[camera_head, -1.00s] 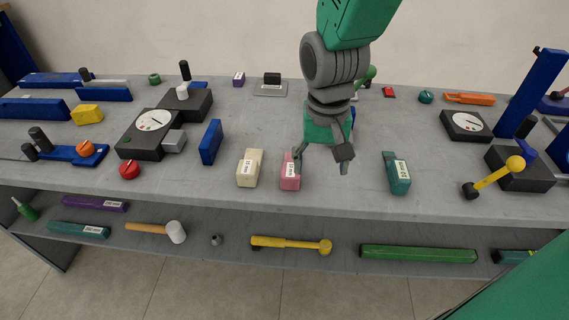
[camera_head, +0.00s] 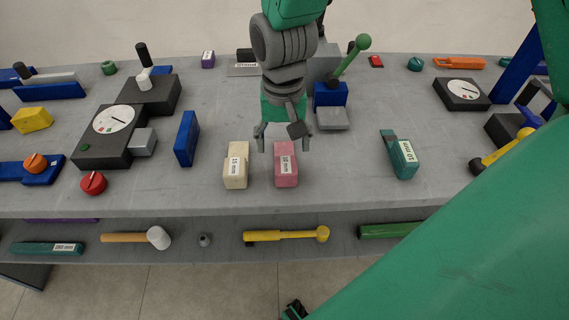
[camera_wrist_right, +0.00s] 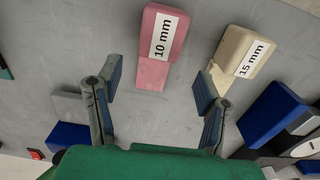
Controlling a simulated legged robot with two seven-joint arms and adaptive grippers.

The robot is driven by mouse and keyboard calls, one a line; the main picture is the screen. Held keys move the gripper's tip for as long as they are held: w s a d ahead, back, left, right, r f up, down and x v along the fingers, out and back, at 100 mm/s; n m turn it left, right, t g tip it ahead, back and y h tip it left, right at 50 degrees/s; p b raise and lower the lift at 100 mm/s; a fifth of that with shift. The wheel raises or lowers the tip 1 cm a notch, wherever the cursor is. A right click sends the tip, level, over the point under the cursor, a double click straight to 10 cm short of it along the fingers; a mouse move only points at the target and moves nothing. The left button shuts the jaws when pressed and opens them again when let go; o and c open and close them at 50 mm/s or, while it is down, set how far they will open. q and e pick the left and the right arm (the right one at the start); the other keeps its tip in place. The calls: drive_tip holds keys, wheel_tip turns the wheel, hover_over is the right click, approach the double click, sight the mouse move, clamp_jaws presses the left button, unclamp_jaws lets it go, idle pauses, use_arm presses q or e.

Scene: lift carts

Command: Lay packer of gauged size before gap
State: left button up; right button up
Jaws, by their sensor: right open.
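A pink packer labelled 10 mm (camera_head: 286,168) lies on the bench top; it also shows in the right wrist view (camera_wrist_right: 163,35). A cream packer labelled 15 mm (camera_head: 236,172) lies just left of it, and to its right in the wrist view (camera_wrist_right: 242,52). A teal packer (camera_head: 402,158) lies farther right, its label hard to read. My right gripper (camera_head: 284,143) is open and empty, fingers apart, lined up with the pink packer's far end; in the wrist view its fingertips (camera_wrist_right: 160,82) point toward that packer. My left gripper is not seen.
Behind the gripper stands a blue block (camera_head: 330,95) with a grey plate (camera_head: 333,119) and green-knobbed lever (camera_head: 363,42). Dial devices stand left (camera_head: 113,119) and right (camera_head: 463,89). A lower shelf holds a yellow hammer (camera_head: 285,235). Bench around the teal packer is clear.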

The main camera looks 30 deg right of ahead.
sight(285, 159)
drive_tip(key=f, duration=0.1)
drive_tip(key=s+f+b, duration=0.1)
drive_tip(key=f, duration=0.2)
drive_tip(key=shift+s+a+f, duration=0.2)
drive_tip(key=shift+a+f, duration=0.1)
drive_tip(key=shift+f, duration=0.35)
drive_tip(key=shift+c, duration=0.8)
drive_tip(key=c, duration=1.1)
